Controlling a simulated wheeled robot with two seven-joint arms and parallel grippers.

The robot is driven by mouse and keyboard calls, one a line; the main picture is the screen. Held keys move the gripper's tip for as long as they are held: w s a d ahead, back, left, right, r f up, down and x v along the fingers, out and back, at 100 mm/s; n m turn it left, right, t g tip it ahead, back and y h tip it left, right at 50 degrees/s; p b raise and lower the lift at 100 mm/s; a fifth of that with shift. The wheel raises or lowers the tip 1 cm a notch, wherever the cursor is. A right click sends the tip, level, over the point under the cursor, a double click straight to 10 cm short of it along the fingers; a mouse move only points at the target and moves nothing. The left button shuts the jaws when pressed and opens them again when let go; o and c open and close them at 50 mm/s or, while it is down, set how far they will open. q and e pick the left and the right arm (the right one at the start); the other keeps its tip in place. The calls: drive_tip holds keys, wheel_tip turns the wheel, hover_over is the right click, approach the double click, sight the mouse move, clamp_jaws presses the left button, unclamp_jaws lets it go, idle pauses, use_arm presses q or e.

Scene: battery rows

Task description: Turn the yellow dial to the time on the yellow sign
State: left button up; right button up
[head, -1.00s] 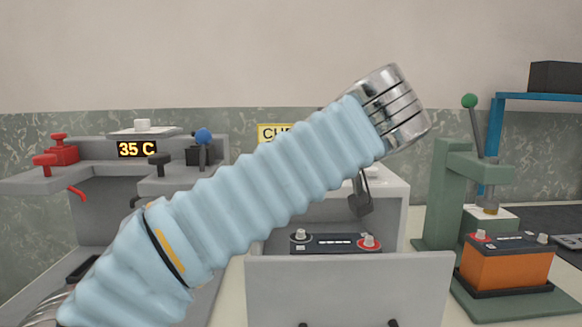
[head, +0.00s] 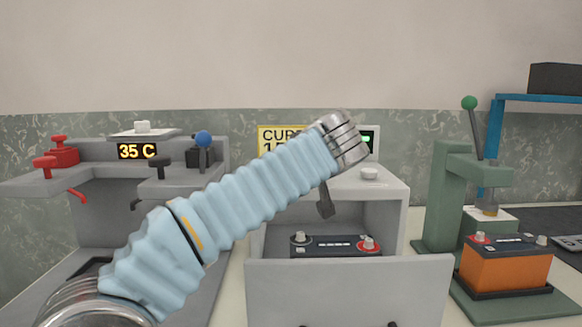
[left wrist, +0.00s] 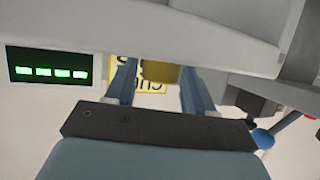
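The yellow dial (left wrist: 160,76) shows in the left wrist view between the two blue fingers of my left gripper (left wrist: 157,72). The fingers are apart, one on each side of the dial; I cannot tell whether either touches it. The yellow sign (left wrist: 150,88) is behind, upside down and mostly covered. In the head view the sign (head: 281,134) reads "CUR" and a line starting with 1; my left arm hides the rest. A green-lit display (left wrist: 47,68) shows several dashes. My right gripper is not in view.
A grey box (head: 385,185) with a lowered front door (head: 350,288) holds a dark battery (head: 335,244). A grey station (head: 90,215) with a "35 C" display (head: 137,151) stands left. A green press (head: 447,195) with an orange battery (head: 505,266) stands right.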

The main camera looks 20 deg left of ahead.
use_arm(q)
drive_tip(key=c, duration=0.7)
drive_tip(key=shift+c, duration=0.2)
drive_tip(key=shift+s+a+f+m+t+h+b, duration=0.1)
drive_tip(key=shift+a+m+t+h+b, duration=0.1)
drive_tip(key=shift+m+t+h+b, duration=0.5)
drive_tip(key=shift+a+m+h+b, duration=0.1)
drive_tip(key=shift+m+h+b, duration=0.4)
drive_tip(key=shift+m+h, duration=0.35)
drive_tip(key=m+h, duration=0.2)
drive_tip(key=shift+a+r+t+h, duration=0.15)
drive_tip(key=shift+r+t+h, duration=0.05)
drive_tip(key=shift+t+h, duration=0.2)
drive_tip(key=shift+a+m+h+p, duration=0.1)
drive_tip(key=shift+m+h+p, duration=0.4)
drive_tip(key=shift+m+h, duration=0.65)
drive_tip(key=shift+h, duration=0.3)
